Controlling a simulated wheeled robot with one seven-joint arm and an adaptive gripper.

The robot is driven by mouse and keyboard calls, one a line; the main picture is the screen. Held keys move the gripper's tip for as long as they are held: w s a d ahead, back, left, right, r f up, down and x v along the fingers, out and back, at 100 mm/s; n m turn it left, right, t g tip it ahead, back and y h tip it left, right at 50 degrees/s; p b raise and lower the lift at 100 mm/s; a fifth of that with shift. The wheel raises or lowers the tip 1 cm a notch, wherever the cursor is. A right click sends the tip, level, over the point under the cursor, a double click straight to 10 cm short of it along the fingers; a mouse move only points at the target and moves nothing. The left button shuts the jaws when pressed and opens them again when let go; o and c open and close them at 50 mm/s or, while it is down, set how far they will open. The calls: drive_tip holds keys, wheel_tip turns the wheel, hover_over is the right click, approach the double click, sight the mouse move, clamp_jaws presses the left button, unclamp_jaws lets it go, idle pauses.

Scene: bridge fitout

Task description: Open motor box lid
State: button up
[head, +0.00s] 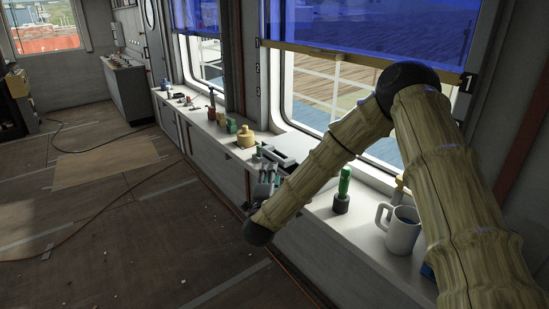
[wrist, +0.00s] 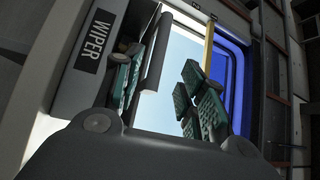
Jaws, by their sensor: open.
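The motor box (wrist: 70,85) is grey, with a black label reading "WIPER" on one face, at the left of the wrist view. A dark bar, seemingly its handle (wrist: 155,55), stands out from that face. In the head view the box (head: 285,151) sits on the window ledge, partly hidden by my gripper and arm. The lid looks shut, but its edge is not clear. My gripper (wrist: 163,82) is open, with green-padded fingers. In the wrist view the bar appears between them; contact cannot be told. My gripper also shows in the head view (head: 265,175).
The white ledge (head: 375,232) runs below the windows. A green-handled tool (head: 343,190) and a white mug (head: 401,230) stand to the right of the box. A yellow pot (head: 246,136) and several small items stand to the left. The floor (head: 130,215) is mostly clear, with an orange cable.

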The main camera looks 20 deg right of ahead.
sight(274, 157)
drive_tip(key=p+x, duration=0.2)
drive_tip(key=x, duration=0.7)
drive_tip(key=shift+w+d+p, duration=0.15)
drive_tip(key=shift+w+p, duration=0.15)
drive_tip(key=shift+w, duration=0.1)
clamp_jaws()
